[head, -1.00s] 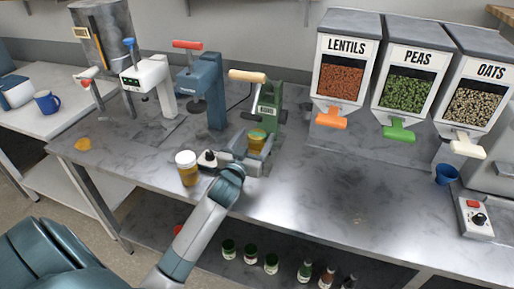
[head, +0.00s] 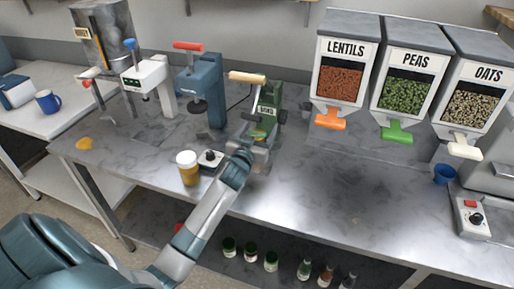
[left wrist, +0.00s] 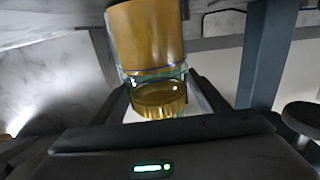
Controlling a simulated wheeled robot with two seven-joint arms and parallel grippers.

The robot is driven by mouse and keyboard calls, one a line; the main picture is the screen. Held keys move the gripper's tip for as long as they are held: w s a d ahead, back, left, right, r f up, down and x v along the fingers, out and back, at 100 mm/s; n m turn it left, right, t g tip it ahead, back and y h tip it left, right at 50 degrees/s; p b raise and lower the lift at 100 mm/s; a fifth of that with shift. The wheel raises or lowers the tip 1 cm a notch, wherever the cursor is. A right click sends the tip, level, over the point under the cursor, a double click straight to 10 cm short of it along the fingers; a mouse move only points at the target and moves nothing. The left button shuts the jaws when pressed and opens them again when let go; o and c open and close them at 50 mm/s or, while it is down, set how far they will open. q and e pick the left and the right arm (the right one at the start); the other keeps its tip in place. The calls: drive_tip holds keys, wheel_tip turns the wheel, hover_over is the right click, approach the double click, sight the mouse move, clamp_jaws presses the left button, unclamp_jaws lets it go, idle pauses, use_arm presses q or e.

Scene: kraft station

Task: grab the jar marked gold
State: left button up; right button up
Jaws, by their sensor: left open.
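A jar with a gold-coloured band (left wrist: 147,38) and clear glass holding amber content fills the top middle of the left wrist view. In the head view this jar (head: 258,134) stands at the green press and is mostly hidden by my left gripper (head: 251,136). My left gripper also shows in the left wrist view (left wrist: 162,97), open, with one finger on each side of the jar's glass end. I cannot tell whether the fingers touch it. No lettering on the jar is readable. My right gripper is not in view.
A white-lidded amber jar (head: 189,169) stands on the metal table left of my arm, beside a small control box with a black knob (head: 210,158). The green press (head: 267,103) rises just behind my gripper, a blue press (head: 212,88) to its left.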

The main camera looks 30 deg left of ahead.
use_arm(q)
clamp_jaws()
drive_tip(key=shift+r, duration=0.2)
drive_tip(key=r+b+v, duration=0.3)
drive_tip(key=b+v, duration=0.2)
drive_tip(key=v, duration=1.3)
drive_tip(key=shift+b, duration=0.3)
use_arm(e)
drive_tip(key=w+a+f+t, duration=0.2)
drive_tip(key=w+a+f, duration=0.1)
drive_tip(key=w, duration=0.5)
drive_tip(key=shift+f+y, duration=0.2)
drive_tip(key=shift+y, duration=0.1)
use_arm(q)
drive_tip(key=shift+r, duration=0.15)
